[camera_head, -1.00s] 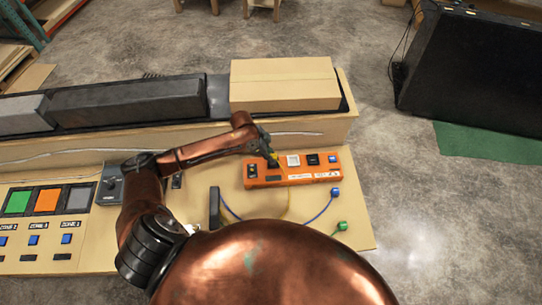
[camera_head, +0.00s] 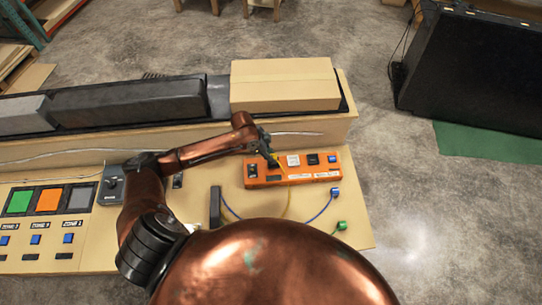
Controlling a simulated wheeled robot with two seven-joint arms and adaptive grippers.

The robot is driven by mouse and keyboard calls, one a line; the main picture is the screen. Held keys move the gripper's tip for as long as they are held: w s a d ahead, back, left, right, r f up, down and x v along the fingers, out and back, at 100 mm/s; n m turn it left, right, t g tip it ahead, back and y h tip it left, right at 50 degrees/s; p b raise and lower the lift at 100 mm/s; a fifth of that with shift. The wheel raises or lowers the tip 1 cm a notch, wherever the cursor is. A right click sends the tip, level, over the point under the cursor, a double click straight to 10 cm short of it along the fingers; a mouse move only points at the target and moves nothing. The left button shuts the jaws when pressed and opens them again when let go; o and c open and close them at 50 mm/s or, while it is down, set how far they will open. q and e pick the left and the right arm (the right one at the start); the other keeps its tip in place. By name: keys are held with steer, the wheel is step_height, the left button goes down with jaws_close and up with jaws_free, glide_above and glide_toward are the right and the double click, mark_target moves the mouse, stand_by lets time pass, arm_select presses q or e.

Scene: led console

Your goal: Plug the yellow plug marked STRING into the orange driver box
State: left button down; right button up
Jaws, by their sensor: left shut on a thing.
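The orange driver box (camera_head: 310,174) lies on the tan console board, with a row of dark, white and blue sockets or switches along its top. My left gripper (camera_head: 272,157) is over the left part of the box, shut on the yellow plug (camera_head: 274,161). A yellow cable (camera_head: 289,202) runs down from the box area toward my body. The plug is small and mostly hidden by the fingers. I cannot tell whether it is seated in a socket or just above it. The STRING mark is not readable. My right gripper is not in view.
A blue plug (camera_head: 335,192) and a green plug (camera_head: 341,226) on cables lie right of and below the box. A cardboard box (camera_head: 282,84) stands on the ledge behind. A black upright holder (camera_head: 215,206) stands left. Coloured zone panels (camera_head: 48,199) are at far left.

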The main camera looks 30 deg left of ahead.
arm_select(q)
steer(key=shift+f+p, duration=0.3)
steer(key=shift+f, duration=0.4)
stand_by(1.2)
steer(key=shift+w+p, duration=0.1)
steer(key=shift+p, duration=0.2)
stand_by(0.5)
steer(key=c, duration=1.6)
jaws_free()
steer(key=shift+f, duration=0.1)
steer(key=o, duration=0.6)
steer(key=shift+c, duration=0.2)
